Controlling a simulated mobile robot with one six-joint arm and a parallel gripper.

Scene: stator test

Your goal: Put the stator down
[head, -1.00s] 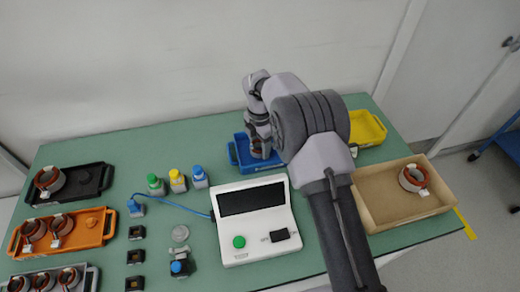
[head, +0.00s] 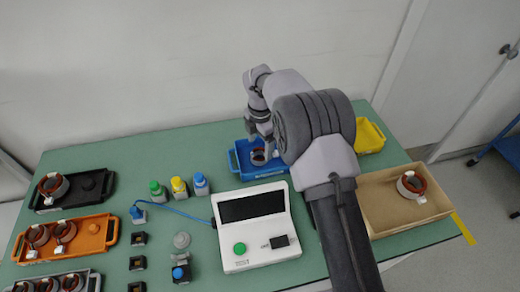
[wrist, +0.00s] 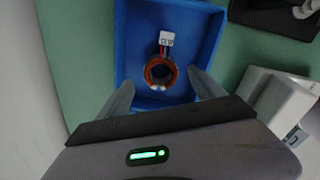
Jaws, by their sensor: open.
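The stator (wrist: 160,72), a copper-coloured ring with a white tag on its leads, lies in the blue tray (wrist: 208,28) in the wrist view. In the head view the stator (head: 258,157) shows partly beneath my gripper (head: 262,138), inside the blue tray (head: 238,163). In the wrist view my gripper (wrist: 160,85) is open, with one finger on each side of the stator and a gap to it. I cannot tell exactly how high the fingertips are above the tray floor.
A white tester (head: 262,257) with a green button stands in front of the blue tray. A yellow tray (head: 372,137) is behind my arm. A cardboard-coloured box (head: 385,215) at right holds another stator (head: 411,185). Black (head: 75,203), orange (head: 70,252) and grey trays stand at left.

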